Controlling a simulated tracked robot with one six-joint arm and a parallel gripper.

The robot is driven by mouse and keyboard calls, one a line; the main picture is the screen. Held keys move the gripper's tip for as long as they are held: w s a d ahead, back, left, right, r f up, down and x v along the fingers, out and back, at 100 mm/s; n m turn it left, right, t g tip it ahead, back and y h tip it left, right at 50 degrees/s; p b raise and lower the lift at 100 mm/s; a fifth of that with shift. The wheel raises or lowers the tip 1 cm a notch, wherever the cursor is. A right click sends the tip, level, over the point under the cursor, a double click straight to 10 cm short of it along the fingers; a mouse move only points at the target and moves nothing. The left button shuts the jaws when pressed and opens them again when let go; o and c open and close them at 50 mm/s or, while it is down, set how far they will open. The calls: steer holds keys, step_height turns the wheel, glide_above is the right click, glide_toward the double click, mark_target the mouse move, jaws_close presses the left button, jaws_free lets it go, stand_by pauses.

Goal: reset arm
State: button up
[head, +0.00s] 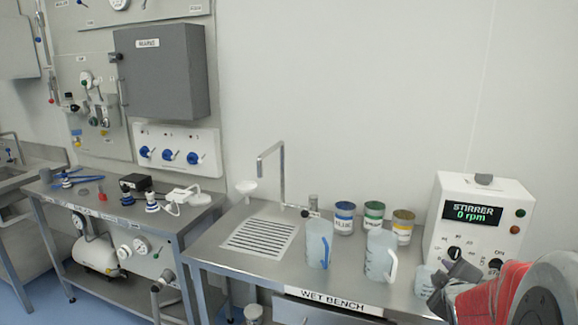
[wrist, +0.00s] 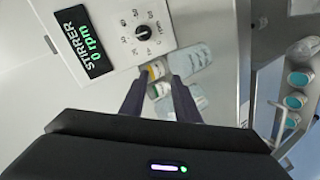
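My arm shows at the lower right of the head view, with my gripper (head: 450,285) in front of the stirrer at the right end of the wet bench (head: 215,245). In the wrist view my gripper (wrist: 158,82) has its two dark fingers apart. I see nothing held between them; a labelled tin (wrist: 157,70) shows beyond the gap. A small beaker (head: 425,284) stands beside my gripper in the head view, partly hidden by it. I cannot tell whether they touch.
The stirrer (head: 478,215) reads 0 rpm. Two jugs, left (head: 318,245) and right (head: 379,258), stand before blue (head: 344,218), green (head: 373,217) and yellow (head: 403,227) tins. A tap (head: 282,175) rises behind the drain grate (head: 262,236). The front left of the bench is clear.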

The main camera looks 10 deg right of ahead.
steer(key=s+a+r+m+g+y, duration=0.1)
steer(key=a+r+m, duration=0.15)
steer(key=a, duration=0.75)
steer(key=s+a+m+g+y, duration=0.2)
steer(key=s+a, duration=0.7)
steer(key=a, duration=0.3)
steer(key=s+a+m+g+y, duration=0.2)
steer(key=s+a+y, duration=0.1)
steer(key=s+a, duration=0.6)
steer(key=a, duration=0.3)
steer(key=shift+s+a+r+g+y, duration=0.15)
steer(key=shift+r+g+y, duration=0.15)
steer(key=shift+r+g, duration=0.1)
